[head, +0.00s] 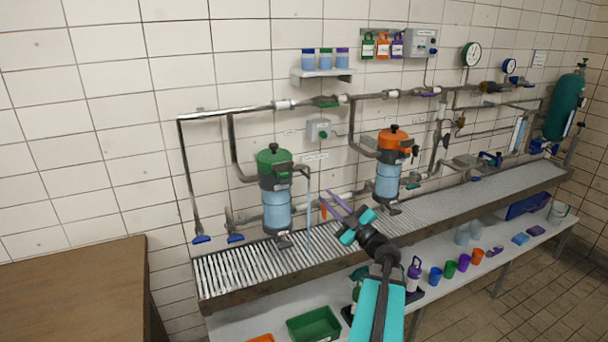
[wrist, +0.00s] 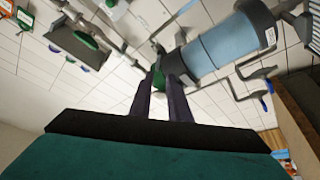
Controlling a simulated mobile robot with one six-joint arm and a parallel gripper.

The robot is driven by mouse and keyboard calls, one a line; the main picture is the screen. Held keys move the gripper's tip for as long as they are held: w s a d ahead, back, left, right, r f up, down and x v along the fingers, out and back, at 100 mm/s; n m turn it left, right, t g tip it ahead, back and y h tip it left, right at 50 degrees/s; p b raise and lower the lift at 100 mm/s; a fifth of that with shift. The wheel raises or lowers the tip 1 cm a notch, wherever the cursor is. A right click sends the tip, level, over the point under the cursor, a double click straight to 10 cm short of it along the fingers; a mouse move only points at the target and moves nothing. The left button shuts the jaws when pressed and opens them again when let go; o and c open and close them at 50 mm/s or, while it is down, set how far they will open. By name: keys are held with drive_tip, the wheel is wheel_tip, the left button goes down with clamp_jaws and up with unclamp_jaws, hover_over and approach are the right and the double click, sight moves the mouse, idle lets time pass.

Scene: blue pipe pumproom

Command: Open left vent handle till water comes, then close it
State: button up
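The left filter housing (head: 276,205) has a green cap and a clear blue bowl above the grated trough. A dark vent fitting (head: 302,168) sticks out to the right of its cap. A thin blue water stream (head: 308,215) falls from it into the trough. The vent handle itself cannot be made out clearly. My gripper (head: 324,196) is to the right of the housing, purple fingers pointing up and left. In the wrist view the fingers (wrist: 163,72) are apart, with green showing between their tips and the blue bowl (wrist: 222,45) beyond. I see nothing clamped.
A second housing with an orange cap (head: 394,138) stands to the right. Pipes run along the tiled wall. The grated trough (head: 240,272) lies below, over a shelf with cups and a green tray (head: 314,325). A wooden table (head: 75,285) is at left.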

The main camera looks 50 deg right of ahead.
sight(306, 176)
drive_tip(key=shift+d, duration=0.15)
drive_tip(key=p+x, duration=0.4)
drive_tip(key=x, duration=0.9)
drive_tip(key=shift+w+d+r+p, duration=0.15)
drive_tip(key=shift+w+p, duration=0.15)
drive_tip(key=shift+p, duration=0.1)
clamp_jaws()
drive_tip(key=shift+s, duration=0.1)
